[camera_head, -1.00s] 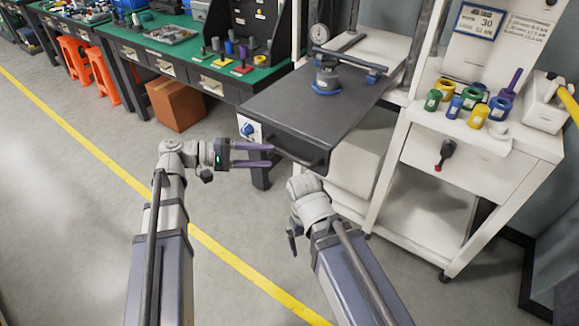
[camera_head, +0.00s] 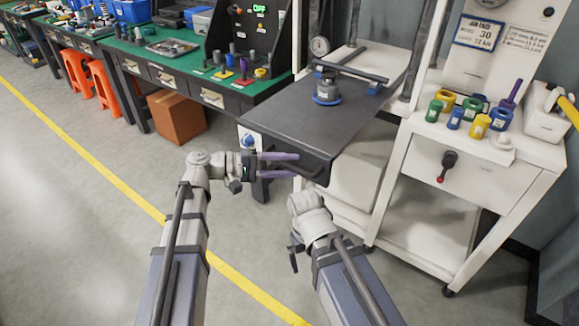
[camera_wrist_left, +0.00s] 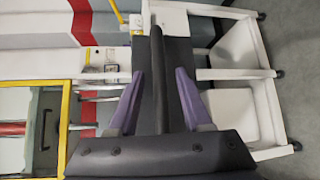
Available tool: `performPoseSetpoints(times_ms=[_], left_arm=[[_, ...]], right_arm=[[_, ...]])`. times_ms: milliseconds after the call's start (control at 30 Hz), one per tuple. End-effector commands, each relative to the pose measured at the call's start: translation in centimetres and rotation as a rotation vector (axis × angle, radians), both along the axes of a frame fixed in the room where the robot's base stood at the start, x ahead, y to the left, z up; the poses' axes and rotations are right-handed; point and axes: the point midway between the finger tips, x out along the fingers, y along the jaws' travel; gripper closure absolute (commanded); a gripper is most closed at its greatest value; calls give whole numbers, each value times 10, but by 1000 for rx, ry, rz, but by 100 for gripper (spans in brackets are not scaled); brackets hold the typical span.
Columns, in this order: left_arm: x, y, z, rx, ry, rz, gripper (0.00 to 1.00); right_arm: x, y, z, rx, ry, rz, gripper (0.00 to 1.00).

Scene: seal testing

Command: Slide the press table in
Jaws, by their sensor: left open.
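The press table (camera_head: 335,128) is a dark grey slab pulled out towards me from the white press frame (camera_head: 378,178). A dark bar handle (camera_head: 311,170) runs along its front edge. A grey cylinder with a blue base (camera_head: 326,92) stands on the table. My left gripper (camera_head: 296,164) is open at the handle, with its purple fingers pointing right. In the left wrist view, the handle (camera_wrist_left: 157,75) lies between the two fingers, with gaps on both sides. My right gripper (camera_head: 294,252) hangs low beside its wrist and is mostly hidden by it.
A green-topped bench (camera_head: 160,65) with parts and drawers stands at the back left. An orange-brown box (camera_head: 177,116) and orange stools (camera_head: 104,88) are under or beside it. A white cart (camera_head: 470,165) with coloured rings is on the right. The floor at left is clear.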

Motion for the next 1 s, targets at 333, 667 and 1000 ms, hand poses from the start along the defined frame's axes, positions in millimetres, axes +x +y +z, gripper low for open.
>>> performPoseSetpoints(times_ms=[333,667,1000], left_arm=[[1,-7,-1,0,0,0,51],[1,-7,-1,0,0,0,78],[1,-7,-1,0,0,0,100]], right_arm=[[0,0,-1,0,0,0,0],[0,0,-1,0,0,0,0],[0,0,-1,0,0,0,0]])
